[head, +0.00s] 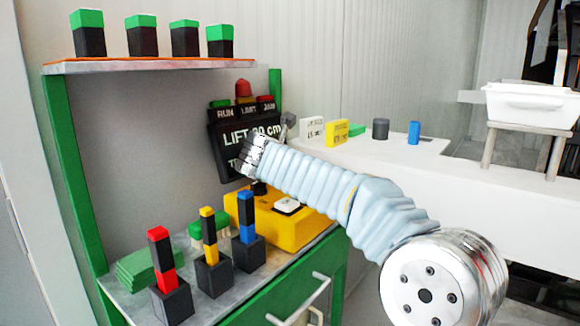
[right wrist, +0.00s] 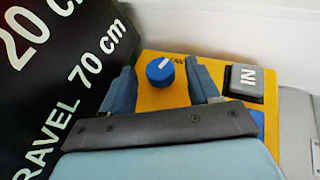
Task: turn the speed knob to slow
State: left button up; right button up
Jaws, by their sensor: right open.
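The speed knob (right wrist: 158,72) is a round blue dial with a white pointer mark aimed to the upper right in the right wrist view. It sits on a yellow control box (head: 310,228), which also shows in the right wrist view (right wrist: 176,97). A label beside the knob is only partly readable. My right gripper (right wrist: 160,66) is open, with one finger on each side of the knob; I cannot tell whether either touches it. In the head view my right arm reaches in from the right and hides the knob. My left gripper is not in view.
A grey "IN" button (right wrist: 245,81) is close to the right finger. A black sign (head: 240,145) stands behind the box. Black holders with red (head: 170,294), yellow (head: 212,272) and blue (head: 248,246) blocks stand in front. A shelf (head: 160,66) hangs above.

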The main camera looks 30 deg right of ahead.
jog(key=shift+c, duration=0.3)
jog(key=c, duration=1)
jog(key=n+y, duration=0.1)
jog(key=n+t+y, duration=0.1)
jog(key=shift+s+d+n+t, duration=0.3)
jog(key=shift+d, duration=0.1)
jog(key=shift+n+t+y, duration=0.6)
jog(key=shift+n+y, duration=0.4)
jog(key=shift+y, duration=0.3)
jog(key=o, duration=1.1)
jog(key=shift+c, duration=0.2)
